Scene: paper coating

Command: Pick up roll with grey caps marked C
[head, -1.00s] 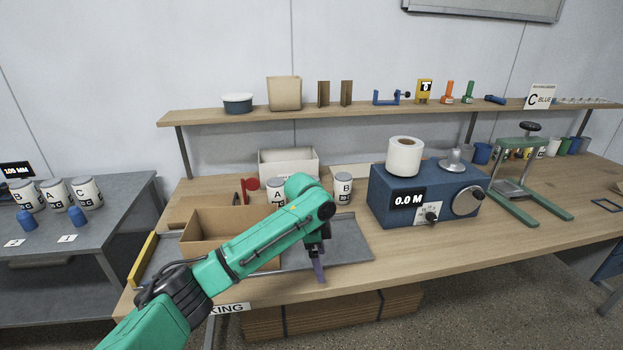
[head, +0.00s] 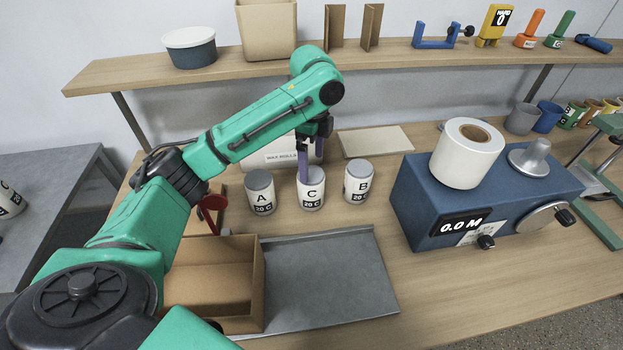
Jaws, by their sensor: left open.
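The roll marked C (head: 311,195) stands upright on the table between two like rolls, white with a dark lower label band. Its grey cap is partly hidden by my gripper. The roll marked A (head: 260,192) stands to its left and the roll marked B (head: 358,182) to its right, both with grey caps. My left gripper (head: 311,168) is open and points down at the top of the C roll, its purple fingers overlapping the cap in the picture. I cannot tell whether they touch it. My right gripper is not in view.
An open cardboard box (head: 258,290) and a grey tray (head: 335,285) lie in front. A white box (head: 262,155) stands behind the rolls. A blue machine (head: 415,205) with a white roll on top (head: 467,155) is at right. A shelf (head: 235,78) runs above the back.

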